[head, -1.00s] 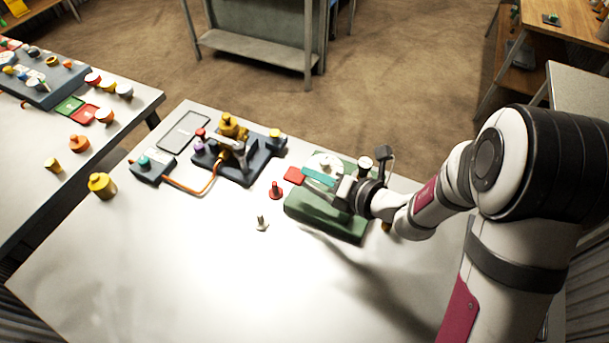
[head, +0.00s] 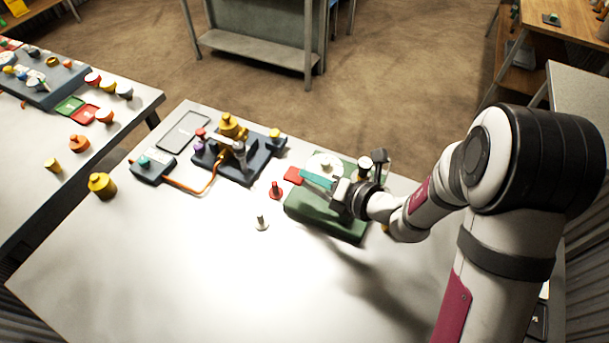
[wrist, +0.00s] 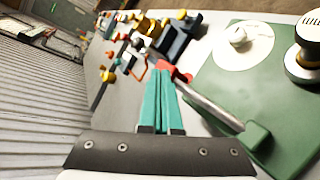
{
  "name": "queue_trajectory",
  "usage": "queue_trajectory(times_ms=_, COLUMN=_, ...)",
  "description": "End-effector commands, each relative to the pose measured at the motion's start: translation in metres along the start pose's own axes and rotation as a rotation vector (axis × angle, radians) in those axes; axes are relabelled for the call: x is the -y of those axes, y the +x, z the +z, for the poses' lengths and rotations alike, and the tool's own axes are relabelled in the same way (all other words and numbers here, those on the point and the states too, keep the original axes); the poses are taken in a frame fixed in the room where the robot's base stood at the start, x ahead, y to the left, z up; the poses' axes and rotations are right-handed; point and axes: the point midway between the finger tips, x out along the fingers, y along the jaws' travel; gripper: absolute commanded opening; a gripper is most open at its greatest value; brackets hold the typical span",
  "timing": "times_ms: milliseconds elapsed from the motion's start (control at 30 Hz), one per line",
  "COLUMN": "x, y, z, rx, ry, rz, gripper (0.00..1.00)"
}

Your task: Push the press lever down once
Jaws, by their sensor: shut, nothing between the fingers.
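The lever is a metal rod (wrist: 210,103) with a red end pad (head: 293,175), fixed at a small green block on the green base (head: 325,218). In the wrist view the red pad (wrist: 180,72) shows just beyond and right of my fingertips. My gripper (head: 305,177) is shut and empty, its teal fingers reaching left over the green base toward the pad. In the wrist view the shut fingers (wrist: 165,72) lie beside the rod. I cannot tell whether they touch the pad. My gripper hides part of the rod in the head view.
A dark device with yellow parts (head: 232,128) stands farther left. The table's front is clear.

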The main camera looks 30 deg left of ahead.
Motion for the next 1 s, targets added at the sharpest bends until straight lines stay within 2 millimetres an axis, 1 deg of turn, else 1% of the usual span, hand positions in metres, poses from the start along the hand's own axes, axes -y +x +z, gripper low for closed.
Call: queue_trajectory(times_ms=1000, x=0.0064, y=0.0086, z=-0.0064, rx=0.0, ry=0.001, rz=0.0, gripper=0.0)
